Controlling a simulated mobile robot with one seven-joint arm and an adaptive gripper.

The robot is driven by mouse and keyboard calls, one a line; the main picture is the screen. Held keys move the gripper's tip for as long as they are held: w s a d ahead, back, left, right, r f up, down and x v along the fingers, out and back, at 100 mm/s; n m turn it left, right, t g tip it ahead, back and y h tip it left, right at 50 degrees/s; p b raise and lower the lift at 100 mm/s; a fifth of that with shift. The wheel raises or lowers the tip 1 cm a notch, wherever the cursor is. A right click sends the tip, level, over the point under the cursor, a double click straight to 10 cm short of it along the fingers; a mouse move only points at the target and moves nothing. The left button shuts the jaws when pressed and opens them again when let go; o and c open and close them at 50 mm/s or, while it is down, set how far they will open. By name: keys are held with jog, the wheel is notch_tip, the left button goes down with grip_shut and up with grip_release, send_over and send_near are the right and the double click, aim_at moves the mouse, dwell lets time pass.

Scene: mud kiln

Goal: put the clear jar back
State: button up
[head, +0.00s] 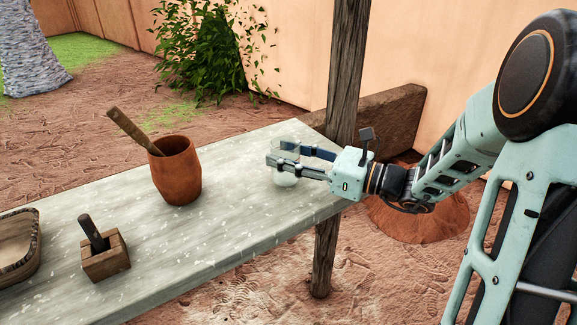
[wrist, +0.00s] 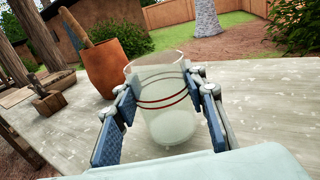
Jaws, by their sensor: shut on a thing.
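The clear jar (wrist: 160,90) stands upright between the fingers of my gripper in the wrist view. It is see-through with dark and red bands around it and a pale lower part. In the head view the jar (head: 286,179) shows below and between the fingers, at the right end of the stone table (head: 225,215). My gripper (head: 292,158) is shut on the jar, with one finger on each side. The jar's base looks close to the table top; I cannot tell if it touches.
A clay pot (head: 176,172) with a wooden stick stands left of the jar. A small wooden block with a dark handle (head: 106,256) and a wooden tray (head: 20,250) are further left. A wooden post (head: 346,75) rises behind my gripper. The table between pot and jar is clear.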

jog(key=shift+f+b, duration=0.35)
jog(key=shift+f, duration=0.4)
jog(key=shift+f, duration=0.1)
jog(key=o, duration=1.2)
jog(key=shift+o, duration=0.2)
jog(key=shift+r, duration=0.25)
jog(key=p+v, duration=0.2)
jog(key=v, duration=1)
jog(key=shift+f+p, duration=0.1)
jog(key=shift+p, duration=0.3)
